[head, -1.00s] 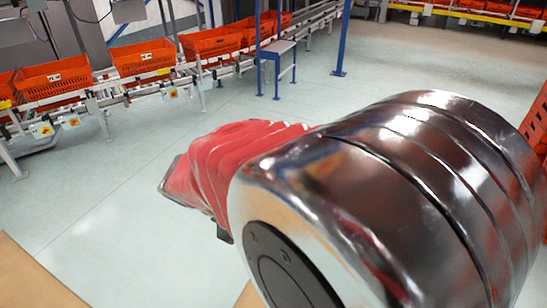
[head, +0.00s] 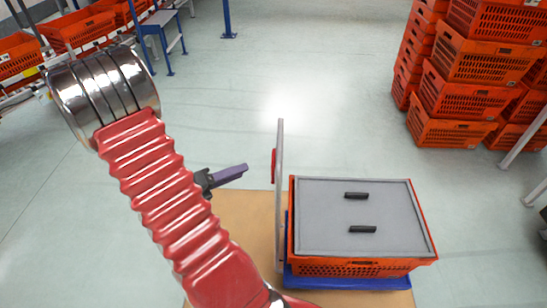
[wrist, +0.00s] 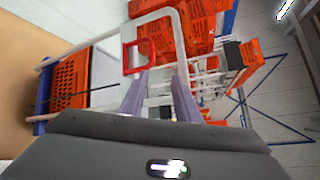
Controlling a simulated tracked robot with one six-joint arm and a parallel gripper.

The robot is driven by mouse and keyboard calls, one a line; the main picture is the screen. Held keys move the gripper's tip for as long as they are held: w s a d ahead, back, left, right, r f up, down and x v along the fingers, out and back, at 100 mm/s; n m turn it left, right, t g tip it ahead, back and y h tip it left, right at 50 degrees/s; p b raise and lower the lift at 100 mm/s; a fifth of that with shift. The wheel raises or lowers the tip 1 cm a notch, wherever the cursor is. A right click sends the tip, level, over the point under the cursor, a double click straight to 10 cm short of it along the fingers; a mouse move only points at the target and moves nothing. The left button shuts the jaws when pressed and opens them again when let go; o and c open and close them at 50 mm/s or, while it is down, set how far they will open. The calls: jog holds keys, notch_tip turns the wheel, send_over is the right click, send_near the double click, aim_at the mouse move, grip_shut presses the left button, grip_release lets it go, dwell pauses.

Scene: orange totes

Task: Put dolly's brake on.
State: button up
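The dolly has a blue base (head: 350,281) and a tall pale handle frame (head: 280,205) on its left side. A red part (head: 274,165) sits on the handle; in the wrist view it is a red loop (wrist: 138,56) inside the pale frame (wrist: 150,17). An orange tote (head: 350,268) with a grey lid and two black grips stands on the dolly. My gripper (head: 236,172) is left of the handle, apart from it in the head view. In the wrist view its purple fingers (wrist: 161,80) are spread, nothing between them, with the red loop just beyond the left fingertip.
A brown mat or board (head: 240,230) lies under the dolly. Stacks of orange totes (head: 450,130) stand at the back right. A conveyor with totes (head: 75,35) and a blue-legged stand (head: 165,35) are at upper left. The pale floor between is clear.

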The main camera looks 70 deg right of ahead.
aim_at(274, 155)
jog(key=d+f+n, duration=0.1)
jog(key=d+f+n+h, duration=0.1)
jog(key=n, duration=0.1)
jog(key=d+f+n, duration=0.1)
jog(key=shift+s+d+f+h, duration=0.15)
jog(key=shift+s+f+h, duration=0.15)
jog(key=shift+s+f, duration=0.05)
jog(key=shift+x, duration=6.9)
jog(key=shift+w, duration=0.1)
jog(key=shift+c, duration=0.2)
grip_shut()
jog(key=shift+f, duration=0.1)
